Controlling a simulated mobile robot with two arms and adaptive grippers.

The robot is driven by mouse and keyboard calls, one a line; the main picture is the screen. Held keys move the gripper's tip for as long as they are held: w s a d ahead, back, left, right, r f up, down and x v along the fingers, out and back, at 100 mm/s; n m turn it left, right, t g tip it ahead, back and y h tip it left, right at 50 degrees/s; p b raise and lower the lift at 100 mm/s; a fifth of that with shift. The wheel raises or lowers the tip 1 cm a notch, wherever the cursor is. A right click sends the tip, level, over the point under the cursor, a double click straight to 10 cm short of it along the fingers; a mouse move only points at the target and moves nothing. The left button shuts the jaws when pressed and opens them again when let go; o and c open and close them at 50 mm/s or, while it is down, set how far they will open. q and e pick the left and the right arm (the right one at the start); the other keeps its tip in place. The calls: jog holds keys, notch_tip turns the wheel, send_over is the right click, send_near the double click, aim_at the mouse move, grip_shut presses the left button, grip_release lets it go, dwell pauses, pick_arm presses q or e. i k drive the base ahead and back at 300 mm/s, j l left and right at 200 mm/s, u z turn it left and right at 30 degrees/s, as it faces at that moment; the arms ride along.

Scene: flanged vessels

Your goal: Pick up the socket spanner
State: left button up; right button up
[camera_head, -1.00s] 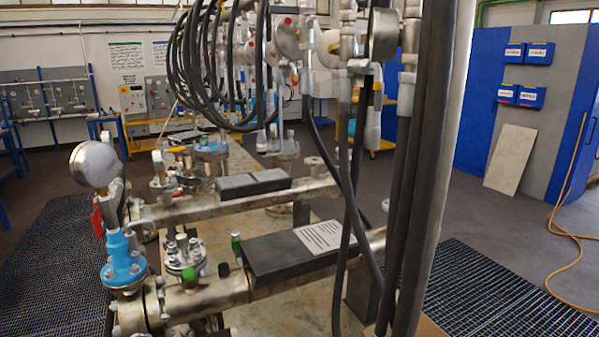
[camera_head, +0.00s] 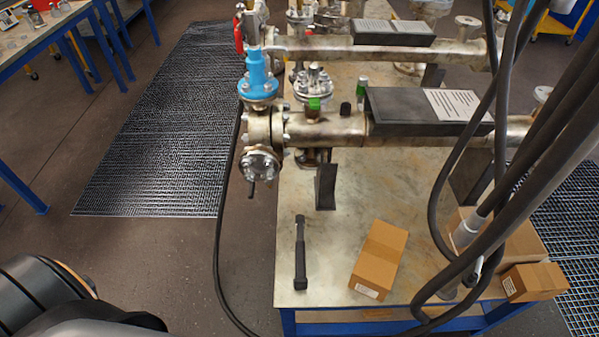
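The socket spanner appears to be the dark, long tool (camera_head: 300,258) lying on the worktable (camera_head: 340,220) near its front left corner. Its narrow end points away from me and its thicker, blocky end is nearest the front edge. It lies apart from the box on its right. Neither of my grippers is in view.
A cardboard box (camera_head: 379,259) lies right of the tool. Flanged pipework (camera_head: 330,130) and a dark support (camera_head: 326,187) stand behind it. Black hoses (camera_head: 500,215) hang at the right, and a cable (camera_head: 219,250) runs past the table's left side.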

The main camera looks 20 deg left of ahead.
aim_at(301, 282)
jog(key=u, duration=0.7)
